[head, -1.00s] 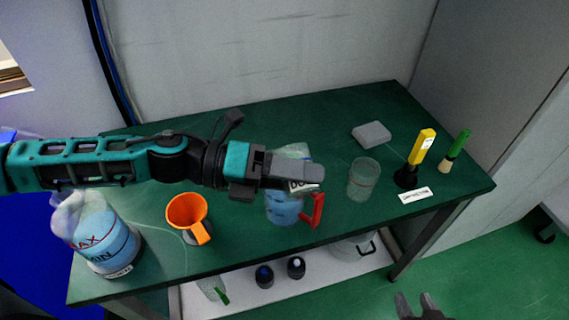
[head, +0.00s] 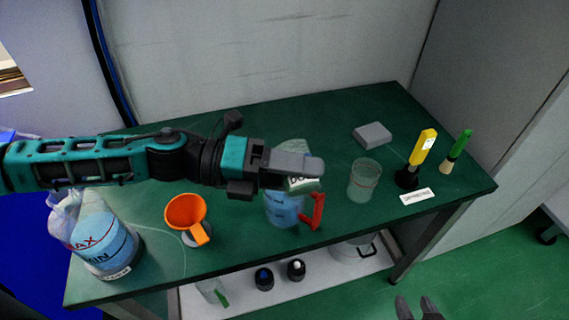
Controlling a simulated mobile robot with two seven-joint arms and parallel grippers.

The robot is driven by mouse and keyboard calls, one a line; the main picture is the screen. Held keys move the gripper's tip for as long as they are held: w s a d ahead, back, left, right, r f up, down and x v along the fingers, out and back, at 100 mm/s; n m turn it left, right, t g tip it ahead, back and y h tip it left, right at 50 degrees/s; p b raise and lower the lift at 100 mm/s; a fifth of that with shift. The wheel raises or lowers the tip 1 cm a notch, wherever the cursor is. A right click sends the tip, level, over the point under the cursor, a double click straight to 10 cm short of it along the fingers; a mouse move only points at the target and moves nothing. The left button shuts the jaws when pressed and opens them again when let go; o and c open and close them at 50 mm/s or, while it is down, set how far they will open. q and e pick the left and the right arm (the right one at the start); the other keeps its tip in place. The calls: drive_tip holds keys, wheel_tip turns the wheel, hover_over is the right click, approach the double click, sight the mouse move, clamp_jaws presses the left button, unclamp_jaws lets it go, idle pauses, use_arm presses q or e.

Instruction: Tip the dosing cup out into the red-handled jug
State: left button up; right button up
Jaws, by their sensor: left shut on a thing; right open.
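The red-handled jug (head: 282,213) stands on the green table below my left gripper, with blue liquid visible in it and its red handle (head: 317,211) to the right. My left gripper (head: 305,167) is shut on the dosing cup (head: 303,182), a clear vessel with a partly hidden white label. The fingers cover much of the cup, which is over the jug's top. I cannot tell its exact tilt or whether anything flows. My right gripper (head: 418,308) is open and empty at the bottom edge, in front of the table.
An orange funnel or cup (head: 186,212) and a large MAX/MIN container (head: 100,246) stand left. A clear beaker (head: 363,182), grey block (head: 372,134), yellow tool (head: 423,147) and green-handled brush (head: 460,145) stand right. Several items sit on the lower shelf (head: 325,272).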

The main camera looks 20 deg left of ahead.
use_arm(q)
drive_tip(key=shift+w+a+r+n+h, duration=0.35)
drive_tip(key=shift+w+n, duration=0.2)
drive_tip(key=shift+n, duration=0.25)
idle(0.6)
drive_tip(key=shift+w+a+r+n+h, duration=0.2)
drive_tip(key=shift+r+n+h, duration=0.25)
drive_tip(key=shift+n, duration=0.55)
idle(0.8)
